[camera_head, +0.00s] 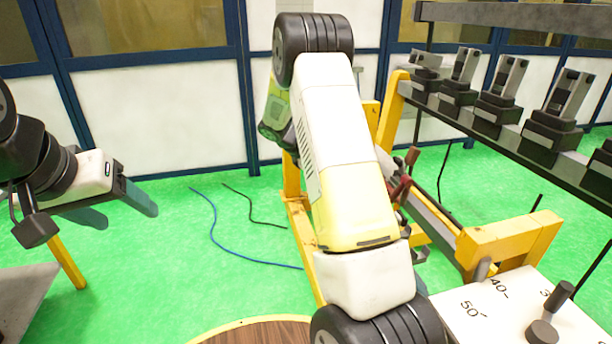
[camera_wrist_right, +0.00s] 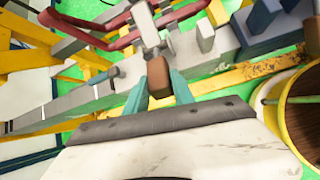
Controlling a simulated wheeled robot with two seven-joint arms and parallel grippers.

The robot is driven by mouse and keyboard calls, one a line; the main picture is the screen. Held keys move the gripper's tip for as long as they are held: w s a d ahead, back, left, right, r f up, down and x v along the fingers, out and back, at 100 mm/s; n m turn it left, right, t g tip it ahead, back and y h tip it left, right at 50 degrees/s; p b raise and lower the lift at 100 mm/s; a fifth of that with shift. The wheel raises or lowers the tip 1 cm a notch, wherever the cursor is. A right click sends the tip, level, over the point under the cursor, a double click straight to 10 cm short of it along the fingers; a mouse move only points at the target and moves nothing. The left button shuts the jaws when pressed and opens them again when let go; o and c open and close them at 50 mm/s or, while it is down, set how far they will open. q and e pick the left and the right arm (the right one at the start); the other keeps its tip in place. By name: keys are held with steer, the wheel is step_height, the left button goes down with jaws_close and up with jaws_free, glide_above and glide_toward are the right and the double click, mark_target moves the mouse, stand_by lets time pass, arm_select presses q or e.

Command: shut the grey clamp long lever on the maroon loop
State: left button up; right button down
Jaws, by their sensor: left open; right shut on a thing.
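The maroon loop (camera_wrist_right: 115,38) shows in the right wrist view as a bent tube across the top; a small part of it (camera_head: 399,188) shows in the head view beside my right arm. The grey clamp long lever (camera_wrist_right: 146,26) has a brown grip (camera_wrist_right: 158,80) at its near end. My right gripper (camera_wrist_right: 160,88) has its teal fingers on either side of the brown grip and is shut on it. In the head view my right arm hides that gripper and most of the clamp. My left gripper (camera_head: 130,208) is open and empty at the left, far from the loop.
A yellow frame (camera_head: 510,240) stands at the right. A dark rack (camera_head: 500,115) with several grey clamps runs above it. A white panel with numbers (camera_head: 490,308) lies at the lower right. Blue and black cables (camera_head: 235,250) lie on the open green floor.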

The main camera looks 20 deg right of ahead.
steer(key=d+r+y, duration=0.1)
steer(key=r+y, duration=0.1)
steer(key=y, duration=0.1)
steer(key=shift+d+r, duration=0.1)
steer(key=shift+d, duration=0.3)
steer(key=d+r+y, duration=0.1)
steer(key=d+y, duration=0.1)
steer(key=y, duration=0.1)
steer(key=shift+d+r, duration=0.1)
steer(key=shift+r, duration=0.25)
steer(key=shift+d+r, duration=0.3)
steer(key=shift+d, duration=0.45)
steer(key=c, duration=1.1)
jaws_free()
steer(key=shift+s+d, duration=0.1)
steer(key=shift+a, duration=0.25)
steer(key=r, duration=0.5)
steer(key=a+r, duration=0.1)
steer(key=r, duration=0.1)
steer(key=shift+s+a+r, duration=0.1)
steer(key=shift+s+r, duration=0.2)
